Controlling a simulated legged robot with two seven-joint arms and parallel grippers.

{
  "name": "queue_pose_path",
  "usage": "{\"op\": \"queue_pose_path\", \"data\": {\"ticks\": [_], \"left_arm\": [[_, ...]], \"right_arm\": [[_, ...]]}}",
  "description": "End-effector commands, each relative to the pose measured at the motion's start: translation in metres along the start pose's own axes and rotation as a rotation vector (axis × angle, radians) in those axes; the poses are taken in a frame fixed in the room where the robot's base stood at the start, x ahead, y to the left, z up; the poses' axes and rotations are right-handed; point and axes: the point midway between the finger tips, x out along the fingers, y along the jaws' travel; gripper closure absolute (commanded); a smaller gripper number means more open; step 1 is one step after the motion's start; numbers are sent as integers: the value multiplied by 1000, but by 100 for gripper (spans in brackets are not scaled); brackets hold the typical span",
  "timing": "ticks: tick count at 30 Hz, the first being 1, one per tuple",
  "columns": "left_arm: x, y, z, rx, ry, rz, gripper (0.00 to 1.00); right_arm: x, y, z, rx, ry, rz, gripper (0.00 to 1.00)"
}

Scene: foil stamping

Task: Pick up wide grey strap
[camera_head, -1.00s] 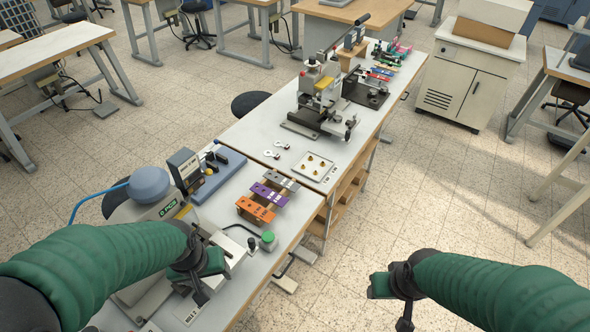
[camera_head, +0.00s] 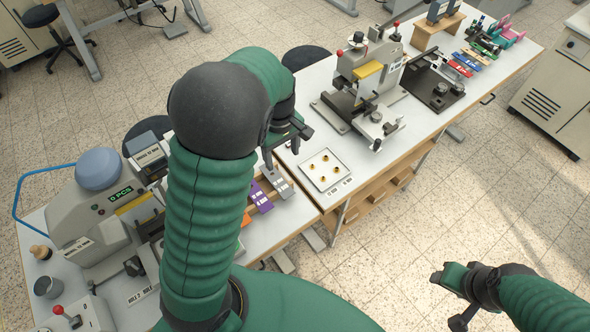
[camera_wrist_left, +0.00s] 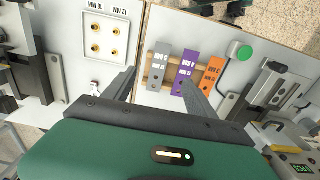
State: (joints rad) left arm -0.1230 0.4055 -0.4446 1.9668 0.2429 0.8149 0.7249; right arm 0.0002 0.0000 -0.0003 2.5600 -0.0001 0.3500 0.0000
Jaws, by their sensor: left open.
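The grey strap (camera_head: 277,182) lies on a wooden rack beside a purple strap (camera_head: 260,197) and an orange strap. In the left wrist view the grey strap (camera_wrist_left: 161,66) lies flat between my finger lines, with the purple strap (camera_wrist_left: 185,66) and orange strap (camera_wrist_left: 211,76) to its right. My left gripper (camera_head: 282,148) is open and empty above the rack. Its fingers point toward the grey strap without visible contact. My left arm hides part of the rack and most of the orange strap in the head view. My right gripper (camera_head: 452,298) hangs over the floor, away from the tables.
A white tray (camera_head: 326,170) with several brass pieces is near the rack. A stamping press (camera_head: 366,88) stands behind it on the table. Another machine (camera_head: 98,215) stands left of my left arm. A green button (camera_wrist_left: 243,51) is beside the orange strap.

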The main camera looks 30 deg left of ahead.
Motion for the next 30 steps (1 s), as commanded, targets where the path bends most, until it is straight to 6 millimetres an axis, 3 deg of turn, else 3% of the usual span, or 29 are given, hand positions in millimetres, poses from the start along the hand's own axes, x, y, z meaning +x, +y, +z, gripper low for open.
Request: {"op": "queue_pose_path", "data": {"ticks": [9,12,17,24,30], "left_arm": [[83,3,2,2,-1,-12,35],[101,4,2,2,0,-11,35],[115,4,6,3,2,-9,35],[156,7,9,1,0,-9,35],[162,8,8,3,1,-6,35]], "right_arm": [[2,0,1,-1,0,0,51],[2,0,1,-1,0,0,51],[0,0,0,0,0,0,51],[-5,0,-1,0,0,0,51],[-5,0,-1,0,0,0,51]]}}
